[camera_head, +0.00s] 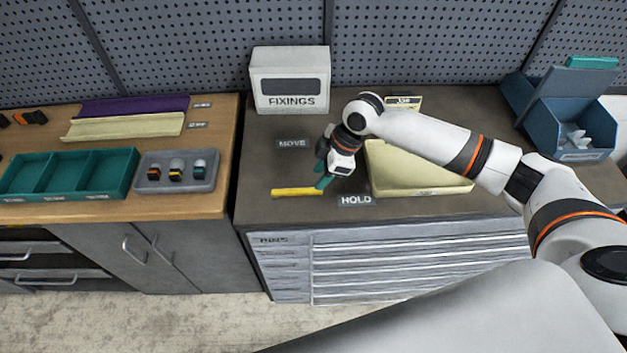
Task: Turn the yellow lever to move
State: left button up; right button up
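The yellow lever (297,192) is a slim bar lying left to right near the front of the dark bench top. The MOVE label (292,143) is behind it, and the HOLD label (356,200) is to the right of its right end. My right gripper (323,183) has teal fingers pointing down at the lever's right end. The fingers overlap or meet that end in the picture; I cannot tell whether they grip it. The lever's pivot is not clear to see. My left gripper is not in view.
A cream tray (425,186) stands right of the gripper, partly under my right arm. A white FIXINGS box (290,82) is at the back. A blue bin (568,125) is at the right. The bench top around the MOVE label is clear.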

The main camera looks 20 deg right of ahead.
aim_at(311, 190)
jog(key=shift+p+x, duration=0.45)
jog(key=shift+x, duration=2.15)
grip_shut()
